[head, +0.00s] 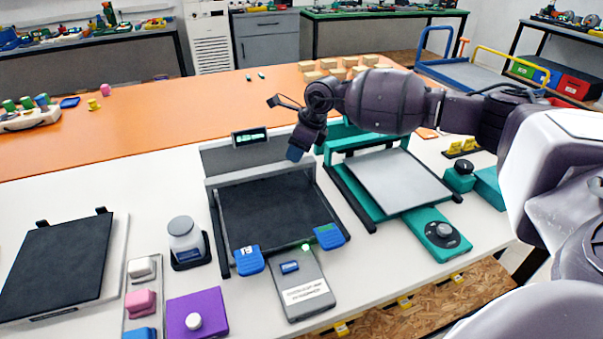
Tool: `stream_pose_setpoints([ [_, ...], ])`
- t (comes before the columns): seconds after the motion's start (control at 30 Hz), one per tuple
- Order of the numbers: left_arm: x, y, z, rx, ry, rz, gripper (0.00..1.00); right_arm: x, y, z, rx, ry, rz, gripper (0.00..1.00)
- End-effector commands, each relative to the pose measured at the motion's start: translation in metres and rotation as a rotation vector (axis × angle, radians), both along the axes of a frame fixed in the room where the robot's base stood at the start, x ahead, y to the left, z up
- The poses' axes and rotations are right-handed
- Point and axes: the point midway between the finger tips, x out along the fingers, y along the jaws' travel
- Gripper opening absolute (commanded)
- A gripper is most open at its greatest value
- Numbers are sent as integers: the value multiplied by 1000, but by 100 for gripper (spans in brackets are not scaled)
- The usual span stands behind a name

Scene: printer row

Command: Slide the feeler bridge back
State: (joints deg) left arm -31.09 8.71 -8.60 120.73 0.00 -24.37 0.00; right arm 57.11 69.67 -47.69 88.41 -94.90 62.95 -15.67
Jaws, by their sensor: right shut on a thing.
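The feeler bridge (252,174) looks to be the grey crossbar spanning the dark bed (262,215) of the middle machine, near that bed's rear. My right gripper (296,150) reaches in from the right and points down at the right part of this bar. It is shut on the bar, though the dark fingers hide the exact contact. A panel with a lit green display (250,137) stands just behind the bar. My left gripper is not in view.
A teal machine with a pale plate (398,181) stands close on the right, under my right arm. Blue blocks (249,261) sit at the bed's front corners, with a grey control box (302,290) before it.

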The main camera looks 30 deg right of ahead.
Motion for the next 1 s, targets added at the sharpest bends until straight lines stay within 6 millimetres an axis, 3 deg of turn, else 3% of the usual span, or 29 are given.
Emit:
stream_pose_setpoints([
  [0.03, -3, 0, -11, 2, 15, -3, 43, 11, -2, -11, 2, 10, -1, 0],
  [0.3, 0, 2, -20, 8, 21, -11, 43, 44, -10, -5, 0, 5, -1, 0],
  [0.8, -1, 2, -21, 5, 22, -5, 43, 52, -13, 1, -2, -5, -2, 0],
  [0.83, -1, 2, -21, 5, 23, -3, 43, 52, -13, 1, -3, -5, -2, 34],
  [1.0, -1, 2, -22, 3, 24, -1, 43, 51, -13, 1, -2, -3, -2, 55],
])
